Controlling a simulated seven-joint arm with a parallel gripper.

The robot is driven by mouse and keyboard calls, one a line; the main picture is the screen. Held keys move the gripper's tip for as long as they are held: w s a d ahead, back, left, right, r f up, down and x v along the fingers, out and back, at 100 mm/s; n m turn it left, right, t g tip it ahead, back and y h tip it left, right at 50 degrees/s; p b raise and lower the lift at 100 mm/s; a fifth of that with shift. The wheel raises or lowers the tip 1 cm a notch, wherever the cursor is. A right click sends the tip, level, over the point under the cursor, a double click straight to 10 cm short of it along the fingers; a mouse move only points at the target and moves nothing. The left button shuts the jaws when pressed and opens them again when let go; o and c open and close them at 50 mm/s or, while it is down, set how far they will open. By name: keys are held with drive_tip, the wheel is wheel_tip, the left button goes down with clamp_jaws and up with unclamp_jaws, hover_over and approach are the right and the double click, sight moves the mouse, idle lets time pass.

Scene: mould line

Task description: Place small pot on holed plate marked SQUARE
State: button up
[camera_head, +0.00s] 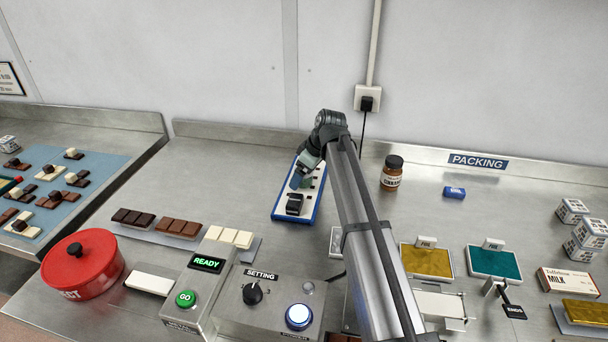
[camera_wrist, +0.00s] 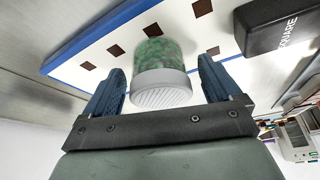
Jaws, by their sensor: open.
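The holed plate (camera_head: 314,198) is white with a blue edge and lies on the steel bench. In the wrist view the plate (camera_wrist: 108,48) shows several dark square holes. A black block marked SQUARE (camera_wrist: 275,27) sits on it; it also shows in the head view (camera_head: 294,204). The small pot (camera_wrist: 155,62), clear with green contents and a pale ribbed cap, is at the plate, cap towards my wrist. My gripper (camera_wrist: 162,65) is open, one finger on each side of the pot, with small gaps visible. In the head view my gripper (camera_head: 303,176) is over the plate and the pot cannot be made out.
A brown jar (camera_head: 392,175) stands right of my arm. A wall socket (camera_head: 367,98) with a cable is behind. A control box (camera_head: 268,300), chocolate bars (camera_head: 178,228) and a red lidded pot (camera_head: 82,264) are in front and left. Bench left of the plate is clear.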

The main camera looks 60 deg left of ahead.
drive_tip(key=v, duration=1.2)
